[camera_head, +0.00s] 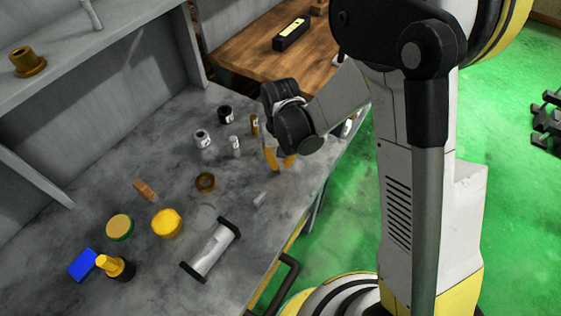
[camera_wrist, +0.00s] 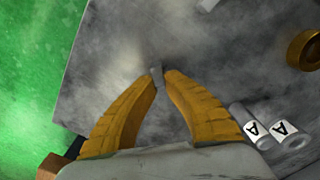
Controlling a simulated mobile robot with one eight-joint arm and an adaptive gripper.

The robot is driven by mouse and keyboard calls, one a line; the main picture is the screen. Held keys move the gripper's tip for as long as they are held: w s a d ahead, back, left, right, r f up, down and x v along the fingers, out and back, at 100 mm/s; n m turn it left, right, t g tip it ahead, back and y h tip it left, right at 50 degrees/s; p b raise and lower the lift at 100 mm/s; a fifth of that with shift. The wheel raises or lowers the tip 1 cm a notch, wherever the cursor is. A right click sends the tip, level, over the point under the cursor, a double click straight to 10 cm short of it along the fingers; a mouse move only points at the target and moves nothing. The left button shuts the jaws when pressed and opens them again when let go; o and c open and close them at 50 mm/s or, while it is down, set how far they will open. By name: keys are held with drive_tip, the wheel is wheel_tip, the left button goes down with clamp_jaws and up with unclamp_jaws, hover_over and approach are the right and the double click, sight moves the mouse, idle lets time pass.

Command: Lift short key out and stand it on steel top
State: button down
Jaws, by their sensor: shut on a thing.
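My gripper (camera_head: 280,166) is over the right part of the steel top (camera_head: 150,270), fingers pointing down. In the wrist view its two yellow fingers (camera_wrist: 160,78) close at the tips on a small grey piece, which looks like the short key (camera_wrist: 156,74). Only a bit of the key shows between the tips. The fingers hide the rest, and I cannot tell whether its lower end touches the top. In the head view the key cannot be made out.
A small pale piece (camera_head: 259,199) lies nearby on the steel top. A wooden table (camera_head: 255,50) is behind. Bare top surrounds the fingertips.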

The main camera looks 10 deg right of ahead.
drive_tip(key=shift+f, duration=0.25)
drive_tip(key=c, duration=1.5)
unclamp_jaws()
drive_tip(key=shift+r, duration=0.1)
